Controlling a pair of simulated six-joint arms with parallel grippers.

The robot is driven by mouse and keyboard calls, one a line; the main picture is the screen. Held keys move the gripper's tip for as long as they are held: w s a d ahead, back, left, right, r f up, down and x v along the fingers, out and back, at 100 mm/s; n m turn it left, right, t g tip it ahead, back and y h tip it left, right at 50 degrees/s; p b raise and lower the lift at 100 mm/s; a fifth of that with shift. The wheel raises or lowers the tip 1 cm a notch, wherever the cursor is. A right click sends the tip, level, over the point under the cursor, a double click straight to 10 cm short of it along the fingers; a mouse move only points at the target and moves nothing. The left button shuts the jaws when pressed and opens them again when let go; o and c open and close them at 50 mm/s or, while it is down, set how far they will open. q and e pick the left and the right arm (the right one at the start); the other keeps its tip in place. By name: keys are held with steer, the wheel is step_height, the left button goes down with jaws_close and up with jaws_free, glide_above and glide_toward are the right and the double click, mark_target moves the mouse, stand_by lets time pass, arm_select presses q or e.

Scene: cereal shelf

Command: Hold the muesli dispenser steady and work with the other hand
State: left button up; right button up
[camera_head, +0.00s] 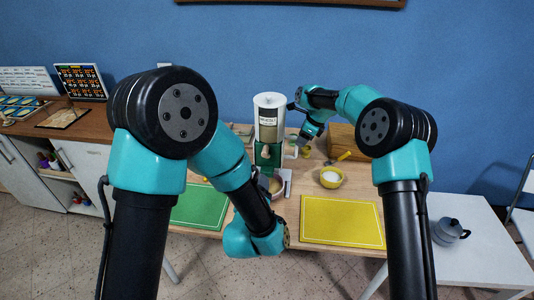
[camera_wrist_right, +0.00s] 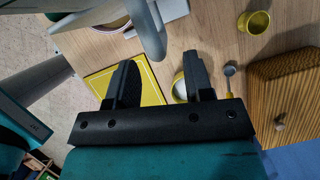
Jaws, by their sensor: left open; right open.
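The muesli dispenser (camera_head: 268,122) stands upright at the back of the table, with a white lid, a clear hopper of brownish grain and a green body (camera_head: 266,154). A bowl (camera_head: 276,185) is low in front of it, partly hidden; its rim also shows in the right wrist view (camera_wrist_right: 103,14). My left gripper (camera_head: 279,181) is open low by the dispenser and bowl; contact is unclear. My right gripper (camera_head: 301,146) is open just right of the dispenser. Its empty fingers show in the right wrist view (camera_wrist_right: 162,80), with a grey curved part (camera_wrist_right: 151,30) just beyond them.
A yellow bowl with white contents (camera_head: 331,177) and a spoon (camera_head: 344,156) lie right of the dispenser, before a wooden box (camera_head: 352,143). A yellow cup (camera_wrist_right: 253,22) stands nearby. The green mat (camera_head: 200,207) and yellow mat (camera_head: 342,222) at the front are clear.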

steer(key=v, duration=0.7)
steer(key=shift+r, duration=0.35)
steer(key=shift+d, duration=0.1)
steer(key=v, duration=0.7)
stand_by(0.5)
